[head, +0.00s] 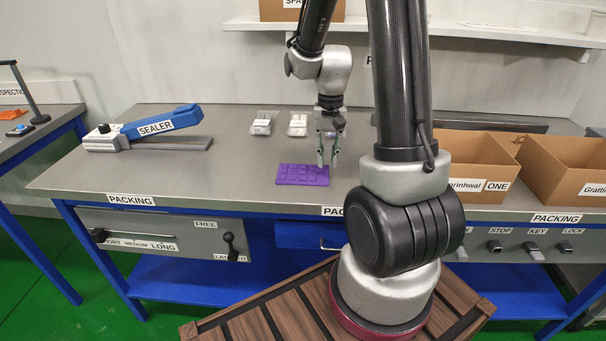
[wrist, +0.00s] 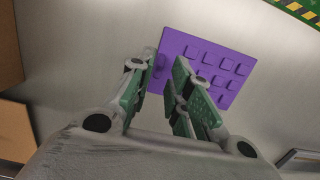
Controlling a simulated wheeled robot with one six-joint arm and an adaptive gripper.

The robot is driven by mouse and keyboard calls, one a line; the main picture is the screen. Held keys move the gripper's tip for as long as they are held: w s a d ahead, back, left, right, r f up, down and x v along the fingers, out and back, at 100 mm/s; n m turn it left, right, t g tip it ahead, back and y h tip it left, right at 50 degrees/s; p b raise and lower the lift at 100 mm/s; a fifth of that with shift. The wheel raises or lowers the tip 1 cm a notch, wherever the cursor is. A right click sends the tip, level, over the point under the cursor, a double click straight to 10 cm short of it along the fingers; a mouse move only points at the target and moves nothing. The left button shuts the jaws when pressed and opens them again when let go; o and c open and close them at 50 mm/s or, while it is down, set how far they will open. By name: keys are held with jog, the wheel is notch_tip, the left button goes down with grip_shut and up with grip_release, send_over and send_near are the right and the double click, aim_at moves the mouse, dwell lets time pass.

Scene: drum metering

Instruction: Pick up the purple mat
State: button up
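The purple mat (head: 296,175) lies flat on the grey packing table, near its front edge, with raised square pads on its top. My gripper (head: 327,160) points down over the right end of the mat in the head view. In the wrist view the mat (wrist: 222,62) shows beyond the fingers, and my gripper (wrist: 160,72) has its two fingers apart with a gap between them. One finger overlaps the mat's near edge in that view. I cannot tell whether the fingertips touch the mat. Nothing shows held between them.
A blue sealer (head: 160,122) stands at the table's left. Two small white packets (head: 262,123) lie behind the mat. Cardboard boxes (head: 475,170) stand at the right, beyond my arm. The table (head: 230,165) left of the mat is clear.

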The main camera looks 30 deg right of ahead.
notch_tip(320, 180, down, 3)
jog(key=shift+s+r, duration=0.1)
jog(key=shift+s, duration=0.05)
grip_shut()
jog(key=shift+r, duration=0.1)
